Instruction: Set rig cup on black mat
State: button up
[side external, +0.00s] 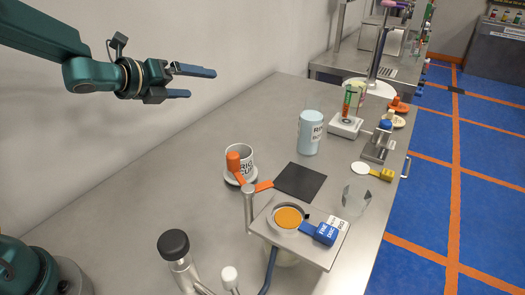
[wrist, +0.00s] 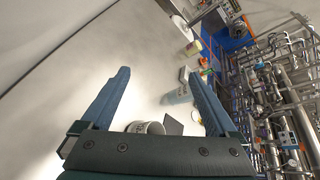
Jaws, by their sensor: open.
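The white rig cup (side external: 246,157) with dark lettering stands on a pale saucer (side external: 232,180) on the steel table. An orange object partly hides its left side in the side view. The black mat (side external: 300,181) lies flat and bare to the right of the cup. My gripper (side external: 213,83) is open and empty, high above the table and up to the left of the cup. In the wrist view, the open fingers of my gripper (wrist: 163,95) frame the table. The cup (wrist: 146,127) and mat (wrist: 173,123) show low between them, partly hidden by the gripper body.
A light blue canister (side external: 311,134) stands behind the mat. A raised plate (side external: 327,257) with an orange-filled dish (side external: 288,217) is in front of it. An orange-handled tool (side external: 263,186) lies between saucer and mat. The table's left back is clear.

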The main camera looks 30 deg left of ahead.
jog(key=s+r+n+g+y, duration=0.2)
jog(key=s+n, duration=0.9)
jog(key=n, duration=0.6)
jog(key=shift+s+d+r+n+g+y, duration=0.2)
jog(key=shift+s+r+n+g+y, duration=0.15)
jog(key=shift+g+y, duration=0.55)
jog(key=shift+o, duration=0.5)
jog(key=s+d+f+n+g+h, duration=0.1)
jog(key=s+d+f+n+g, duration=0.1)
jog(key=s+d+n, duration=0.2)
jog(key=s+d+f+n+g+h, duration=0.1)
jog(key=s+d+f+n+g, duration=0.1)
jog(key=s+n, duration=0.5)
jog(key=s+d, duration=0.1)
jog(key=s, duration=0.2)
jog(key=shift+s+d+f+h, duration=0.2)
jog(key=shift+d+f+h, duration=0.2)
jog(key=shift+r, duration=0.1)
